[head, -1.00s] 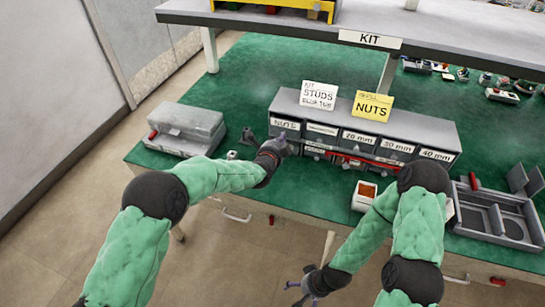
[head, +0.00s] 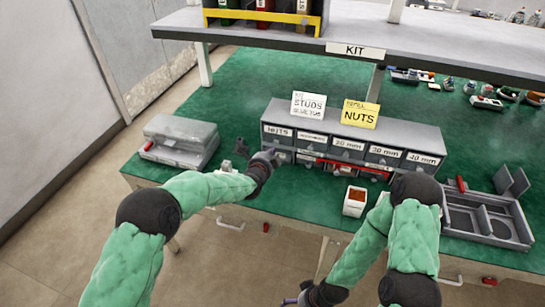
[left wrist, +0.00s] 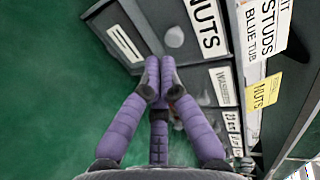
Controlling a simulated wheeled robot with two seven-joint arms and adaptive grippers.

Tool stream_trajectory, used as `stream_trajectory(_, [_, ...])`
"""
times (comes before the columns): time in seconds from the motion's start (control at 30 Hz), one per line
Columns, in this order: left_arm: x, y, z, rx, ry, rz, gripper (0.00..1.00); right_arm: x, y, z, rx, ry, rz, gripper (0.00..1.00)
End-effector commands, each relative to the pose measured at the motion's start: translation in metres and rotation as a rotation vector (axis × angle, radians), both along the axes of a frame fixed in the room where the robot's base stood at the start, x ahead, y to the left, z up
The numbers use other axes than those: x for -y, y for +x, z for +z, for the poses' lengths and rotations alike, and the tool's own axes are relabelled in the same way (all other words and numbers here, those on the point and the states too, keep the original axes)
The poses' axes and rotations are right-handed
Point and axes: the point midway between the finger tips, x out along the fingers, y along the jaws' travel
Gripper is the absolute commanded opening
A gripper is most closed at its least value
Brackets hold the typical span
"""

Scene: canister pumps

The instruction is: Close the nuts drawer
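The nuts drawer (head: 278,132) is the upper left drawer of a grey drawer cabinet (head: 420,136). In the head view its front looks about level with its neighbours; a small gap cannot be ruled out. My left gripper (head: 274,155) is at the cabinet's left front, just below that drawer. In the left wrist view its purple fingers (left wrist: 160,72) meet at the tips, empty, close to the knob; contact is unclear. My right gripper (head: 292,300) is at the bottom edge, partly cut off.
A yellow NUTS card (head: 360,114) and a white STUDS card (head: 308,105) stand on the cabinet. A white box (head: 354,202) is in front. A grey case (head: 180,140) lies left, a divided tray (head: 490,217) right. A shelf (head: 440,50) overhangs the back.

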Motion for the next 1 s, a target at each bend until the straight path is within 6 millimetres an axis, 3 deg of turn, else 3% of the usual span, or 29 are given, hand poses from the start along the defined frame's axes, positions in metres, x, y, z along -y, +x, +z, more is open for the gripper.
stream_trajectory(0.6, [-0.027, -0.074, 0.025, -0.002, 0.001, -0.001, 0.0, 0.0, 0.0, 0.027, 0.0, 0.0, 0.0, 1.0])
stream_trajectory(1.0, [-0.032, -0.091, 0.029, -0.002, 0.0, -0.002, 0.0, 0.0, 0.0, 0.031, 0.0, 0.0, 0.0, 1.0])
